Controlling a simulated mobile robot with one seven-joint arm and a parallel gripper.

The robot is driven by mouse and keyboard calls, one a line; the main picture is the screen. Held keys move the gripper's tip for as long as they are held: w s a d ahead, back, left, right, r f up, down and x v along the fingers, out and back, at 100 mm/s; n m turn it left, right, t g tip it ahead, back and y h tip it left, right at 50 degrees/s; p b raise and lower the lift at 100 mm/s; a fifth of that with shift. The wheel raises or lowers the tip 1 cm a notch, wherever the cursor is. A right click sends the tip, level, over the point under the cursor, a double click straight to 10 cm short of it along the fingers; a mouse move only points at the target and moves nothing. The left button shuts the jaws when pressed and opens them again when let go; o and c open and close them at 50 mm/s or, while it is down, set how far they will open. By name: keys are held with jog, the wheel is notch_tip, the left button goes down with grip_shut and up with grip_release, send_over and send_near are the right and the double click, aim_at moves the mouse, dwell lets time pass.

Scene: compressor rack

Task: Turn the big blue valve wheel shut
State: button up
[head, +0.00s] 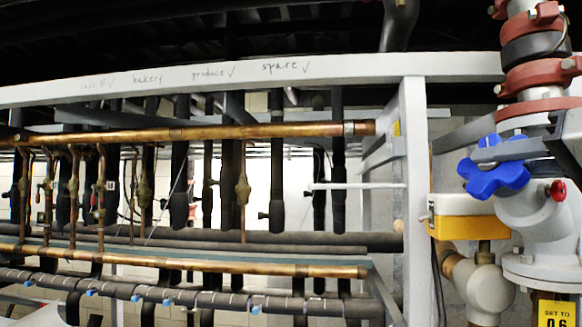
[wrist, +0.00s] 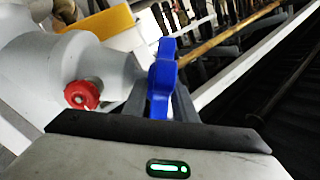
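The big blue valve wheel (head: 494,179) is a lobed handwheel on the side of the white pipe body at the right of the head view. In the wrist view its blue rim (wrist: 162,82) stands edge-on, straight ahead of the hand. My gripper (head: 500,149) reaches in from the right. In the wrist view its two grey fingers (wrist: 160,100) lie close on either side of the wheel, with little or no gap, so it looks shut on a lobe. The fingertips are partly hidden by the wheel.
A small red knob (head: 558,190) sits on the pipe right of the wheel. A yellow and white actuator box (head: 464,217) is below left. A grey upright (head: 415,180) and copper pipes (head: 180,135) stand to the left. A yellow tag (head: 556,312) hangs at lower right.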

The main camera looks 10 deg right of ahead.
grip_shut()
jog(key=f+t+b, duration=0.1)
jog(key=b, duration=0.3)
jog(key=shift+h, duration=0.3)
jog(key=m+t+h+b, duration=0.2)
jog(key=b, duration=0.6)
jog(key=shift+a+f+t, duration=0.1)
jog(key=shift+t, duration=0.2)
jog(key=b, duration=0.2)
jog(key=shift+s+r+m+t+h+b, duration=0.1)
jog(key=shift+r+m+t+h+b, duration=0.1)
jog(key=shift+m+t+h+b, duration=0.15)
jog(key=shift+r+h, duration=0.2)
jog(key=shift+h, duration=0.05)
jog(key=shift+r, duration=0.1)
jog(key=shift+o, duration=0.3)
grip_release()
